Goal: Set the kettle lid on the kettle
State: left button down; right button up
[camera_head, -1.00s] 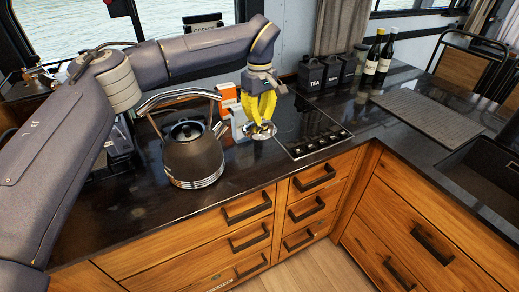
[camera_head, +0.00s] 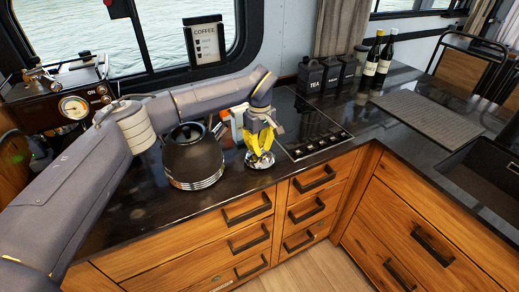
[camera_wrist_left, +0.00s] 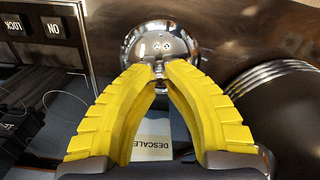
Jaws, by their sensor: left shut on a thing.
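The dark kettle (camera_head: 192,160) stands upright on the counter with its top opening uncovered. Its ribbed metal base shows at the right edge of the left wrist view (camera_wrist_left: 280,90). My left gripper (camera_head: 260,158) has yellow fingers and is just right of the kettle. It is shut on the knob of the shiny metal kettle lid (camera_head: 260,164), which hangs below the fingertips. In the left wrist view the fingertips (camera_wrist_left: 160,70) meet at the knob, and the domed lid (camera_wrist_left: 158,42) lies beyond them. The right gripper is not in view.
A black hob (camera_head: 312,125) lies right of the lid. Several black canisters (camera_head: 330,75) and two bottles (camera_head: 378,60) stand at the back. A coffee machine (camera_head: 75,100) is behind my arm.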

aim_at(260, 146)
pick_arm(q)
jog(key=shift+f, duration=0.35)
jog(key=c, duration=1.5)
grip_release()
jog(key=shift+f, duration=0.15)
jog(key=shift+o, duration=0.2)
notch_tip(260, 146, up, 12)
